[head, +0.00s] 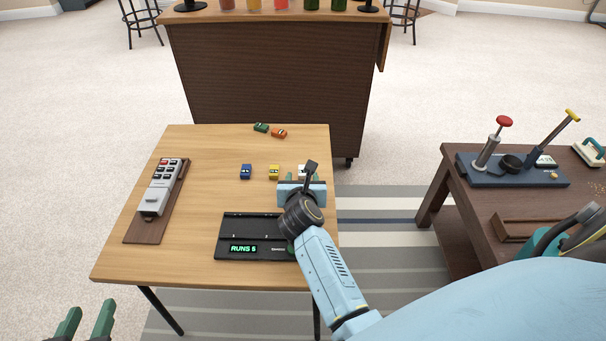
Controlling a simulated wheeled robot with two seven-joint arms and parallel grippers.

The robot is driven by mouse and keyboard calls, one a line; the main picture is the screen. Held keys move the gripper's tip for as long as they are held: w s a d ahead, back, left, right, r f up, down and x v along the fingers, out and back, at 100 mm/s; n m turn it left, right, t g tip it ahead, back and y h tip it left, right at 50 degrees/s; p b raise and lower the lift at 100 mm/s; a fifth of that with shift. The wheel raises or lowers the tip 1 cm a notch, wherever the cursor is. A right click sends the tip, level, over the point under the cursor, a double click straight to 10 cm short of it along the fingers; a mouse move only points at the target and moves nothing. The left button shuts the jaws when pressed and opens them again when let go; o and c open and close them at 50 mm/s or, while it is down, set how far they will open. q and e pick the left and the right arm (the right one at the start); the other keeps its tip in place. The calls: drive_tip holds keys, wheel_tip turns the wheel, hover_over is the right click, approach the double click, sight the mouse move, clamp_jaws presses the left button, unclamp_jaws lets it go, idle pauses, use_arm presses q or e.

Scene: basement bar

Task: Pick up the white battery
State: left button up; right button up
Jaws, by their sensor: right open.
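What looks like the white battery (302,169) is a small pale item at the right end of a row on the wooden table. It is mostly hidden behind my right gripper (303,176), which is open over or just in front of it. I cannot tell whether the fingers touch it. My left gripper (91,307) shows only its two green fingers at the bottom left corner. They stand apart and empty, away from the table.
A blue item (246,171) and a yellow item (274,172) share the row. Green (261,127) and orange (279,133) ones lie behind. A black device (232,236) reading "RUNS 5" sits in front. A grey remote (158,190) lies left on a board. A dark table (456,190) stands right.

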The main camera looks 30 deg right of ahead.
sight(303, 173)
drive_tip(key=shift+w+d+f, duration=0.25)
drive_tip(key=shift+w+d, duration=0.05)
drive_tip(key=shift+w, duration=0.2)
drive_tip(key=b+x, duration=0.3)
drive_tip(key=x, duration=0.1)
drive_tip(key=shift+d+f, duration=0.1)
drive_tip(key=shift+w+d+b, duration=0.15)
drive_tip(key=shift+w+b, duration=0.15)
drive_tip(key=c, duration=1)
use_arm(q)
wheel_tip(303, 173, up, 13)
drive_tip(key=d+t+h, duration=0.2)
drive_tip(key=t+h, duration=0.1)
drive_tip(key=t, duration=0.6)
drive_tip(key=shift+s+d+r+t+h, duration=0.15)
drive_tip(key=shift+d+r+t+h, duration=0.05)
drive_tip(key=shift+t+h, duration=0.1)
use_arm(e)
drive_tip(key=shift+c, duration=0.3)
